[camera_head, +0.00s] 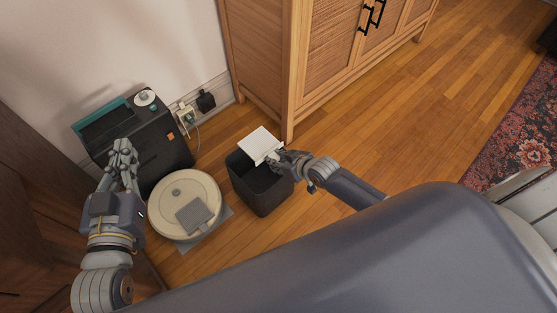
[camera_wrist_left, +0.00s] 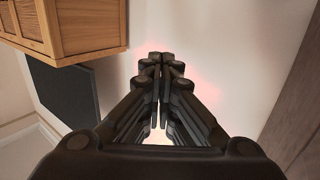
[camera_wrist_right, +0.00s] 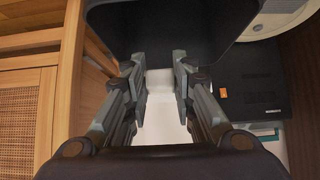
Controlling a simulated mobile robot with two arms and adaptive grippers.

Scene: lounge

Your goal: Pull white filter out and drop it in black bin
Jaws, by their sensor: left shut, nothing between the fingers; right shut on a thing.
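The white filter (camera_head: 261,145) is a flat white panel, tilted over the back part of the black bin (camera_head: 262,193). My right gripper (camera_head: 274,158) is shut on the filter's near right edge, above the bin's rim. In the right wrist view the filter (camera_wrist_right: 161,110) shows pale between the fingers (camera_wrist_right: 160,65), with the dark bin (camera_wrist_right: 170,25) beyond. The bin's visible inside looks empty, though the filter hides part of it. My left gripper (camera_head: 122,150) is shut and empty in front of the black dock (camera_head: 150,140); its fingers (camera_wrist_left: 158,65) meet in the left wrist view.
A round cream robot vacuum (camera_head: 184,200) with a grey flap sits between the dock and the bin. A wooden cabinet (camera_head: 260,60) stands behind the bin. A power outlet (camera_head: 186,116) with plugs is on the wall. Open wooden floor (camera_head: 400,130) lies to the right.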

